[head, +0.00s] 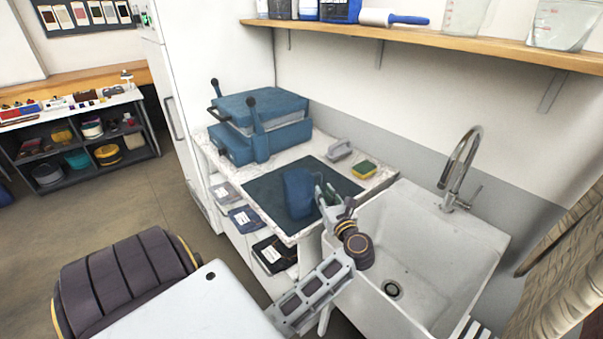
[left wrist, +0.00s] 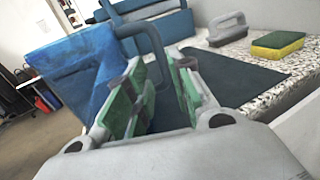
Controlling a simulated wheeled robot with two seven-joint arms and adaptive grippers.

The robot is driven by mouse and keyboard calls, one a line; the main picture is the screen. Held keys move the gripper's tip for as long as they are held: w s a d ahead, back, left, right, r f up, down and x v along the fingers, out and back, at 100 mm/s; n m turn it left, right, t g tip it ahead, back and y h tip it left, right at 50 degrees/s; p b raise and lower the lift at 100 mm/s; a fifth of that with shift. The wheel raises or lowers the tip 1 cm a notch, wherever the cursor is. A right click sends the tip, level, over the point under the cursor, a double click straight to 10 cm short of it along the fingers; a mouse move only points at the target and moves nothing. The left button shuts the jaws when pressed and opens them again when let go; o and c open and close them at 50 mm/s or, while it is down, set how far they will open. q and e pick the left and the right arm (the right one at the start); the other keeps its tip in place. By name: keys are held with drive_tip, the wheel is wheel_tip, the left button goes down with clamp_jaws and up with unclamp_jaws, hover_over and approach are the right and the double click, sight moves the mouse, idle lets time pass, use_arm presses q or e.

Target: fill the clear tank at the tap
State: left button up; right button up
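A blue, boxy container with a looped handle (head: 297,192) stands on the dark mat left of the sink. It looks blue rather than clear; I cannot tell for sure that it is the tank. It also shows at the left of the left wrist view (left wrist: 75,75). My left gripper (head: 324,193) is at its right side. In the left wrist view the green-padded fingers (left wrist: 158,85) are apart, with the grey-blue handle (left wrist: 152,45) between or just beyond them. The tap (head: 460,165) arches over the white sink (head: 425,265). My right gripper is not in view.
A blue press (head: 255,125) stands behind the mat. A grey-handled brush (head: 340,150) and a yellow-green sponge (head: 364,169) lie at the counter's back edge. A wooden shelf (head: 430,38) with clear jugs runs above. The sink basin is empty.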

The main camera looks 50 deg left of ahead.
sight(320, 185)
use_arm(q)
drive_tip(key=shift+a, duration=0.1)
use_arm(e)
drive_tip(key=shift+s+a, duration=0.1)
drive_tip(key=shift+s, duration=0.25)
use_arm(q)
drive_tip(key=shift+p+x, duration=0.45)
drive_tip(key=shift+x, duration=0.9)
drive_tip(key=shift+w+x, duration=0.2)
drive_tip(key=shift+x, duration=0.8)
drive_tip(key=shift+w+a, duration=0.1)
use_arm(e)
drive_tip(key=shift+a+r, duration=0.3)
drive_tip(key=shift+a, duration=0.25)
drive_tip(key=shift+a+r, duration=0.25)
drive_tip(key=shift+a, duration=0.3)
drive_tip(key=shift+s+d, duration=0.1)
use_arm(q)
clamp_jaws()
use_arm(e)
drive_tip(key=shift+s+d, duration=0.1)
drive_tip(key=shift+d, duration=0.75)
use_arm(q)
drive_tip(key=shift+r, duration=0.1)
